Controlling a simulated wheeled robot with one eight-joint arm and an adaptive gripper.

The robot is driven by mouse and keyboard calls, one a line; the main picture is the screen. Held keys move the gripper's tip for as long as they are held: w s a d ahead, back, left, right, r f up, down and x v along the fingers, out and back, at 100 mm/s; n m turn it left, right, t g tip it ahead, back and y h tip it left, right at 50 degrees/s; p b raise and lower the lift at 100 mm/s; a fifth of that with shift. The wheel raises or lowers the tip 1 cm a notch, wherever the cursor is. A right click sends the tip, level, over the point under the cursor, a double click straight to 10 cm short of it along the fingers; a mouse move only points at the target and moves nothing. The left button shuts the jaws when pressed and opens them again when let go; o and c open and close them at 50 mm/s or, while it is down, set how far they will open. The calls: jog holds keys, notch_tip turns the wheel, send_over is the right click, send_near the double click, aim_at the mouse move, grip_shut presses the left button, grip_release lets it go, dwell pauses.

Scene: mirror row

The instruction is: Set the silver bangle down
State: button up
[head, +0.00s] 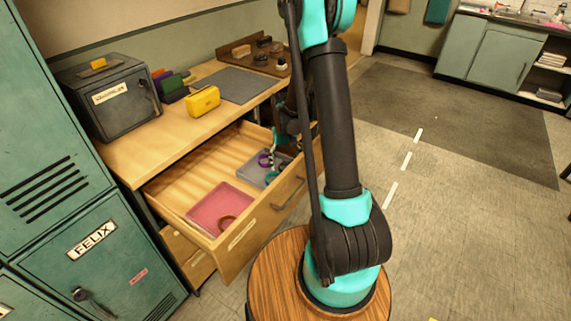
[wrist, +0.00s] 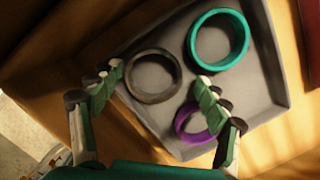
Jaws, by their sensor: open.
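The silver bangle (wrist: 135,92) shows as a dark grey ring in the wrist view and appears to lie flat in the grey tray (wrist: 274,75). My gripper (wrist: 160,77) is open above the tray, with one finger at the bangle's left edge and the other to its right. I cannot tell whether the left fingertip touches the bangle. A teal bangle (wrist: 193,40) and a purple bangle (wrist: 178,121) lie in the same tray; the right finger partly covers the purple one. In the head view the grey tray (head: 246,176) sits in the open drawer, partly hidden by my gripper.
The desktop above holds a yellow case (head: 203,101), a grey mat (head: 232,84) and a dark safe (head: 118,100). Green lockers (head: 85,225) stand at the left.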

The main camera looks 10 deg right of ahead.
notch_tip(320, 180, up, 12)
jog(key=w, duration=0.1)
jog(key=shift+w, duration=0.4)
